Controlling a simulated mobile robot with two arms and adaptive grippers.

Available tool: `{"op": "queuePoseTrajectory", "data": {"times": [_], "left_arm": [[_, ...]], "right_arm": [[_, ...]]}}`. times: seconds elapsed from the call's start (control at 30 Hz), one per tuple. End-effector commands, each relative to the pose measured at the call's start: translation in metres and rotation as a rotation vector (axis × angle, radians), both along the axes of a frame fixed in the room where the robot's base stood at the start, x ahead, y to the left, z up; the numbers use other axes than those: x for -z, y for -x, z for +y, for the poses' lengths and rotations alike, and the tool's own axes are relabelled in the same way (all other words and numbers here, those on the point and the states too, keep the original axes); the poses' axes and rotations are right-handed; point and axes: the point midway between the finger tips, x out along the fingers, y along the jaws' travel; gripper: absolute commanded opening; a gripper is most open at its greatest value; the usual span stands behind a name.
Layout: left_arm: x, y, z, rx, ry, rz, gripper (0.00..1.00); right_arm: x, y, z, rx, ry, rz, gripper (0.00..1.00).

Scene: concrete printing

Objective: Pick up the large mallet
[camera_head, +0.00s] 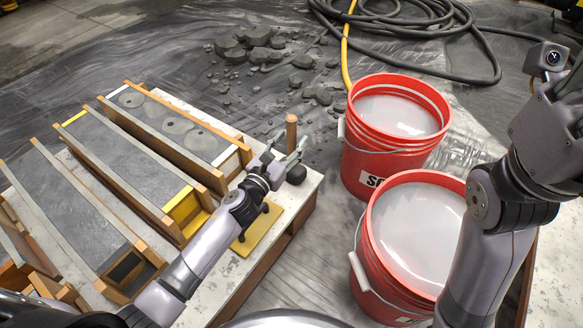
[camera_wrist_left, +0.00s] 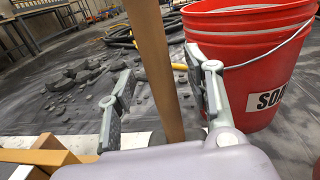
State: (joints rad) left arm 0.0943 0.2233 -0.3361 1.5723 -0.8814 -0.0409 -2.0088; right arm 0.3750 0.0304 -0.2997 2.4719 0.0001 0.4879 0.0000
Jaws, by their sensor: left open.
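The mallet stands on its dark head (camera_head: 296,174) near the right edge of the low table, its wooden handle (camera_head: 291,132) pointing up. In the left wrist view the handle (camera_wrist_left: 156,65) rises between the two fingers. My left gripper (camera_head: 284,158) is open at the handle, with a finger on each side; I cannot tell whether either touches it. The mallet head is mostly hidden in the wrist view. My right arm (camera_head: 500,210) is at the right of the head view, and its fingers do not show clearly at the frame edge.
Wooden molds (camera_head: 130,165) filled with grey concrete cover the table's left. A yellow trowel-like tool (camera_head: 243,243) lies below my left wrist. Two red buckets (camera_head: 372,165) (camera_head: 385,270) of grey liquid stand right of the table. Rubble (camera_head: 255,50) and a black hose (camera_head: 440,70) lie behind.

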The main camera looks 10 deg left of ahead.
Motion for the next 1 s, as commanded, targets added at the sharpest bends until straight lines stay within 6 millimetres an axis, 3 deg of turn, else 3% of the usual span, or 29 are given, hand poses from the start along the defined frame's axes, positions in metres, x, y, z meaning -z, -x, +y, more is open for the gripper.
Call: {"op": "queuePoseTrajectory", "data": {"times": [0.13,0.37,1.0], "left_arm": [[0.0009,-0.0112,-0.0038,0.001,0.0,0.0,0.47],[0.0001,-0.0116,-0.0042,0.0,0.001,0.0,0.46],[0.0001,-0.0113,-0.0042,0.0,0.001,0.0,0.04]], "right_arm": [[0.0001,0.0019,0.0007,0.002,0.002,-0.009,0.4],[-0.0009,0.0016,0.0009,0.002,0.004,-0.008,0.4],[-0.0002,0.0014,0.0009,0.001,0.003,-0.007,0.4]]}}
